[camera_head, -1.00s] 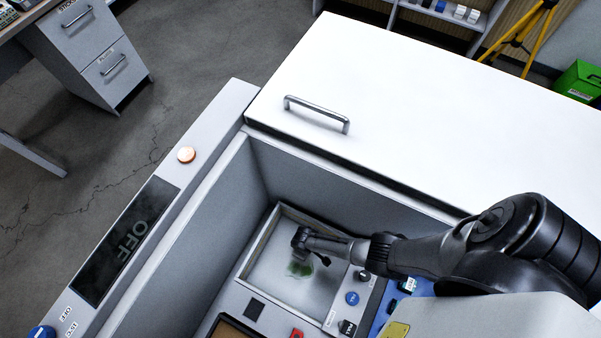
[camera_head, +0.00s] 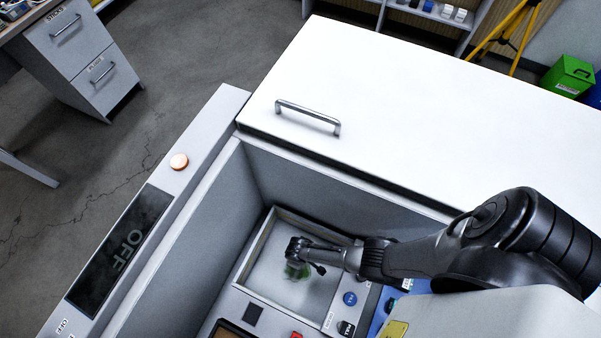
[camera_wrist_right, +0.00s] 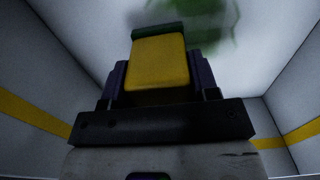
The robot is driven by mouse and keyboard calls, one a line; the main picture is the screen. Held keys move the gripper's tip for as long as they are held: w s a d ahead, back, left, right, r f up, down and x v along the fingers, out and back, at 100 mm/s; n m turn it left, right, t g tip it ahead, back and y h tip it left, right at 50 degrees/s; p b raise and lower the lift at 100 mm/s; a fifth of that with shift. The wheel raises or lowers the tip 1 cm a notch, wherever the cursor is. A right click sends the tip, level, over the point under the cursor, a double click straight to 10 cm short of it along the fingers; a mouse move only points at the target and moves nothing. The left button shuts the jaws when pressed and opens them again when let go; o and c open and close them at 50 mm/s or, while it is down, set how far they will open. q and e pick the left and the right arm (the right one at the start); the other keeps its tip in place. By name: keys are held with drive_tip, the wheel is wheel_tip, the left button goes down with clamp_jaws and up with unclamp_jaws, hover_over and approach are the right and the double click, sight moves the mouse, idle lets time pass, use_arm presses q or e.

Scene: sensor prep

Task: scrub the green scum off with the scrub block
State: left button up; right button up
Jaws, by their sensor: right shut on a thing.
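The scrub block (camera_wrist_right: 159,62) is yellow with a dark green edge. My right gripper (camera_wrist_right: 160,85) is shut on it in the right wrist view. The green scum (camera_wrist_right: 212,22) is a smeared patch on the pale floor of a shallow tray, just past the block. In the head view the scum (camera_head: 296,272) is partly hidden under my right gripper (camera_head: 294,252). The tray (camera_head: 262,282) sits inside the grey open bay. I cannot tell whether the block touches the tray floor. My left gripper is not in view.
Tray walls close in on both sides of the gripper. Blue and black knobs (camera_head: 349,299) stand right of the tray. The white lid (camera_head: 400,110) with a metal handle (camera_head: 308,117) lies behind the bay.

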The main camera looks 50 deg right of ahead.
drive_tip(key=shift+s+a, duration=0.1)
drive_tip(key=shift+a, duration=0.5)
drive_tip(key=shift+s+a, duration=0.2)
drive_tip(key=shift+a, duration=0.65)
drive_tip(key=shift+s+a, duration=0.15)
drive_tip(key=shift+a, duration=0.75)
drive_tip(key=shift+a, duration=0.2)
drive_tip(key=shift+s+a+f, duration=0.1)
drive_tip(key=shift+s+a, duration=0.05)
drive_tip(key=shift+a, duration=0.4)
drive_tip(key=shift+s+a+f, duration=0.1)
drive_tip(key=shift+s+a, duration=0.05)
drive_tip(key=shift+a, duration=0.35)
drive_tip(key=shift+a+b, duration=0.25)
drive_tip(key=shift+b, duration=0.05)
drive_tip(key=shift+s, duration=0.1)
drive_tip(key=shift+a+r, duration=0.1)
drive_tip(key=shift+a, duration=0.05)
